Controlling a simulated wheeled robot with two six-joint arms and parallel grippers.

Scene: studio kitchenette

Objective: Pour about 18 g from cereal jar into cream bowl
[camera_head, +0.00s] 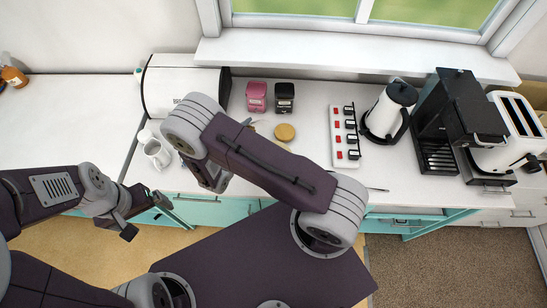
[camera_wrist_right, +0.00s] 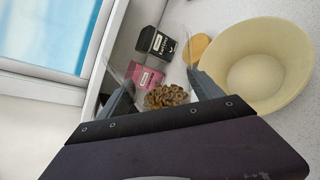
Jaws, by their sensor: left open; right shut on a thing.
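The cream bowl (camera_wrist_right: 238,98) stands on the counter at the right of the right wrist view; what shows of its inside looks empty. In the head view my right arm hides it. My right gripper (camera_wrist_right: 163,95) is shut on the clear cereal jar, whose brown ring-shaped cereal (camera_wrist_right: 165,96) shows between the fingers. The jar is beside the bowl in that view; its outline is faint and I cannot tell its tilt. My left gripper (camera_head: 158,218) is open and empty in front of the counter's edge, at the left of the head view.
A pink tin (camera_head: 257,97), a black tin (camera_head: 284,97) and a round yellow disc (camera_head: 285,132) are behind my right arm. A white jug (camera_head: 157,152) stands left. A power strip (camera_head: 338,137), kettle (camera_head: 388,112), coffee machine (camera_head: 455,115) and toaster (camera_head: 515,125) stand right.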

